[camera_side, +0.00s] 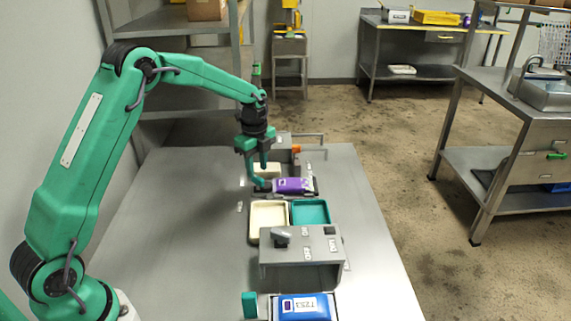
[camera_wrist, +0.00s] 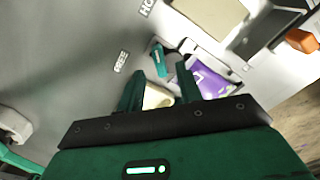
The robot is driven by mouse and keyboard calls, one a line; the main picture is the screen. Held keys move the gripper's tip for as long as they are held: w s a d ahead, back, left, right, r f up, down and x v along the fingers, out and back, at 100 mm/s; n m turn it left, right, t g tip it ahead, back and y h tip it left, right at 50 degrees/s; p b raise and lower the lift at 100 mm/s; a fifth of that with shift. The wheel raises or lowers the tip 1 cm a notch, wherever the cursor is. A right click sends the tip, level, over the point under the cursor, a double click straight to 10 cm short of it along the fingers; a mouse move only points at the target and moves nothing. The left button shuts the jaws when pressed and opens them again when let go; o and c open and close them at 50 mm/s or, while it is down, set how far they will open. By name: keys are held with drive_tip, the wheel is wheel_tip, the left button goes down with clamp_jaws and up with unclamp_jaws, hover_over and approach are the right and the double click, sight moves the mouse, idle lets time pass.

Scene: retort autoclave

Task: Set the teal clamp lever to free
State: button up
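The teal clamp lever (camera_wrist: 158,58) shows in the wrist view beside the purple pouch (camera_wrist: 212,82), just beyond and between my fingertips. Its handle points between the FREE label (camera_wrist: 122,61) and the HOLD label (camera_wrist: 147,6). My gripper (camera_wrist: 160,80) is open, with its fingers apart and nothing clearly held. In the side view my gripper (camera_side: 259,168) is low over the table, beside the purple pouch (camera_side: 293,186). There it overlaps the lever, so I cannot tell whether a finger touches it.
A cream tray (camera_side: 254,222) and a teal tray (camera_side: 327,213) sit in front of the pouch. A grey box with a knob (camera_side: 300,272) stands nearer. Another teal upright piece (camera_side: 249,305) is beside a blue pouch (camera_side: 320,309). The table's left side is clear.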

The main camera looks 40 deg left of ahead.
sight(257, 177)
drive_tip(key=shift+f, duration=1.8)
clamp_jaws()
